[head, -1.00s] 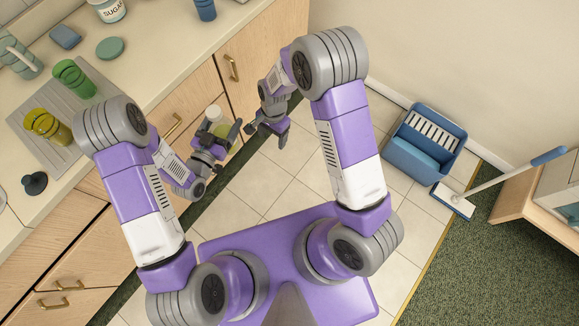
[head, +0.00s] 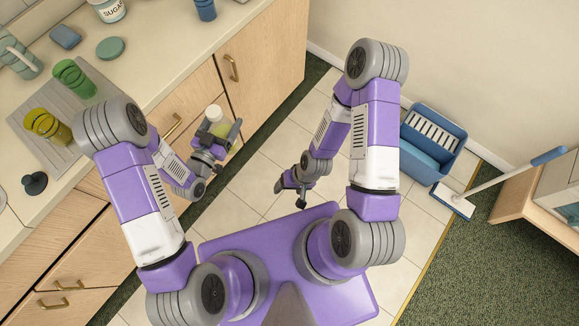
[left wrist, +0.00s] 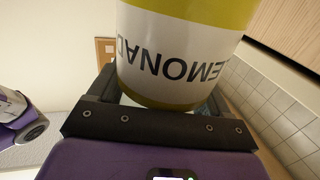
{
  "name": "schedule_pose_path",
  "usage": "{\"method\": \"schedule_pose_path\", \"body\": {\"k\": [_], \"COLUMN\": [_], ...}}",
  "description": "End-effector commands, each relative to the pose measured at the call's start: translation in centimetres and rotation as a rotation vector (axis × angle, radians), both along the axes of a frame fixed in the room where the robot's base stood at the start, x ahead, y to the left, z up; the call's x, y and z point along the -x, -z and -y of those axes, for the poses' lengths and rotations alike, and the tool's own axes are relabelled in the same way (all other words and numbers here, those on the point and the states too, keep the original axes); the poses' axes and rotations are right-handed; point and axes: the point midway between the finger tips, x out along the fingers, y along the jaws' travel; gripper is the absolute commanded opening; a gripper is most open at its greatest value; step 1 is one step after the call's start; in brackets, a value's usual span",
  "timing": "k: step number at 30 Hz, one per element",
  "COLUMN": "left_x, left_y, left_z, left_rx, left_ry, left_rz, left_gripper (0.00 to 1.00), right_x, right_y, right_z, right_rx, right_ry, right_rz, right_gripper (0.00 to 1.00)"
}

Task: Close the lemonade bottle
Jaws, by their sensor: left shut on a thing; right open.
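The lemonade bottle (head: 221,127) is pale yellow-green with a whitish top (head: 213,113). In the head view it is held off the floor in front of the cabinets. I cannot tell whether that top is a cap or the bare neck. My left gripper (head: 217,138) is shut around the bottle. In the left wrist view the bottle (left wrist: 185,55) fills the space between the fingers, its lemonade label upside down. My right gripper (head: 288,190) is open and empty, lower right of the bottle over the floor, apart from it.
The counter (head: 150,50) at the left holds a drying mat (head: 90,125) with green (head: 74,78) and yellow (head: 47,126) cups, a dark stopper-like piece (head: 35,183), a green disc (head: 110,48) and a sugar jar (head: 109,10). A blue bucket (head: 432,140) and mop stand at the right.

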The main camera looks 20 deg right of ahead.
Motion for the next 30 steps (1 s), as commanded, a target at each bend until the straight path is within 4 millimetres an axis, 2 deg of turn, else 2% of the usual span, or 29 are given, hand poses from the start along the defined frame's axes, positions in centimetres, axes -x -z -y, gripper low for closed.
{"method": "schedule_pose_path", "body": {"k": [4, 7, 12, 15, 19, 23, 30], "left_x": [-0.2, -1.0, -2.2, -2.4, -2.1, -2.0, -2.0], "left_y": [-0.2, -0.5, -1.3, -1.6, -1.9, -2.1, -2.0], "left_z": [-0.4, -2.0, -7.0, -9.8, -12.4, -13.5, -13.5], "left_rx": [0.005, 0.013, 0.021, 0.017, 0.008, 0.003, 0.002], "left_ry": [-0.023, -0.115, -0.380, -0.523, -0.649, -0.700, -0.703], "left_rz": [0.004, 0.001, -0.001, -0.001, 0.001, 0.003, 0.003], "left_gripper": [0.00, 0.00, 0.00, 0.00, 0.00, 0.00, 0.00], "right_x": [0.0, 0.0, 0.0, -0.1, -0.1, -0.1, -0.1], "right_y": [0.0, 0.0, 0.0, 0.0, 0.0, 0.0, 0.0], "right_z": [0.0, 0.0, 0.0, 0.0, 0.0, 0.0, 0.0], "right_rx": [0.001, 0.001, 0.001, 0.001, 0.001, 0.001, 0.001], "right_ry": [0.001, 0.001, 0.001, 0.001, 0.002, 0.002, 0.002], "right_rz": [-0.001, -0.001, -0.001, -0.001, -0.001, -0.001, -0.001], "right_gripper": [0.74, 0.74, 0.74, 0.74, 0.74, 0.74, 0.72]}}
